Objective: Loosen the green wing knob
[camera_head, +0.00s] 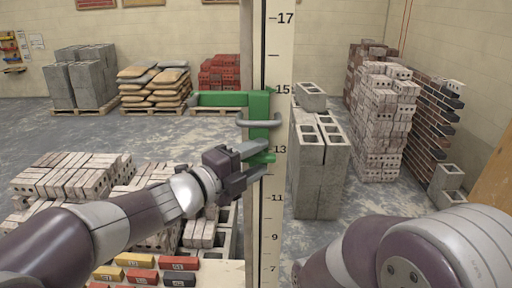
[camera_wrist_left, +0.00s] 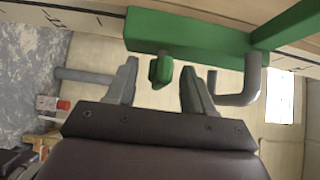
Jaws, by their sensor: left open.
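The green wing knob (camera_wrist_left: 161,71) shows under the green bracket in the left wrist view, between my left gripper's two fingers and apart from both. In the head view a small green part of the knob (camera_head: 264,158) shows at the fingertips. My left gripper (camera_head: 256,160) is open, its fingers pointing right at the pole. The green bracket (camera_head: 250,101) is fitted on the tall numbered pole (camera_head: 282,60), with an arm reaching left. It also shows in the left wrist view (camera_wrist_left: 188,33). My right arm is at the lower right; its gripper is out of view.
A grey curved rod (camera_head: 259,124) sticks out of the bracket just above my left gripper, and its hooked end shows in the left wrist view (camera_wrist_left: 247,84). Grey blocks (camera_head: 318,170) stand right of the pole.

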